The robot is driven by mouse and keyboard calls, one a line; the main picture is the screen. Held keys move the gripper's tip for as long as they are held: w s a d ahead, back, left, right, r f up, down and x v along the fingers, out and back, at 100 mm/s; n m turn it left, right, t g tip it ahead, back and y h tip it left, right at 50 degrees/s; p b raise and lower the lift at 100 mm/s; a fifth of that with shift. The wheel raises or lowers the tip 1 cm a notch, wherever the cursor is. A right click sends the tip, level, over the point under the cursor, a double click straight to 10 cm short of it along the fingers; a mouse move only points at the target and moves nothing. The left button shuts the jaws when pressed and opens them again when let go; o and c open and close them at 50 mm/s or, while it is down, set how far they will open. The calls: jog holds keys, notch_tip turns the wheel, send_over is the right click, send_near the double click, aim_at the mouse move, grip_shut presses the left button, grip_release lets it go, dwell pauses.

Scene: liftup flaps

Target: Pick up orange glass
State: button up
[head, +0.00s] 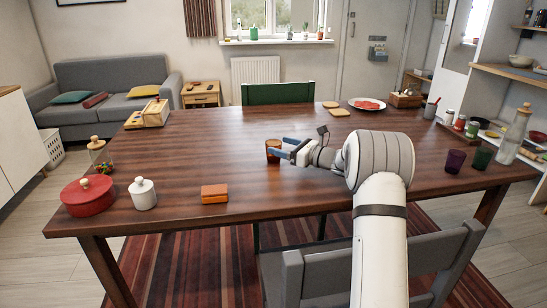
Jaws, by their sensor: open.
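The orange glass (273,147) stands upright near the middle of the wooden table (195,150). It looks brownish orange and its right side is partly covered by my gripper. The gripper is open. I cannot tell whether the fingers touch the glass or reach around it.
A red pot (87,195), a white jar (143,194) and an orange block (214,193) stand front left. A purple glass (455,160), a green glass (481,157) and a bottle (513,135) stand at right. The table left of the orange glass is clear.

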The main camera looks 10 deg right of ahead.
aim_at(268, 143)
jog(key=x, duration=0.1)
jog(key=b+x, duration=0.1)
jog(key=x, duration=0.2)
jog(key=shift+s+a+f, duration=0.15)
jog(key=shift+s+a, duration=0.05)
jog(key=shift+a, duration=0.25)
jog(key=shift+w+a+b, duration=0.3)
jog(key=shift+w, duration=0.05)
jog(key=shift+c, duration=0.3)
jog(key=c, duration=1.1)
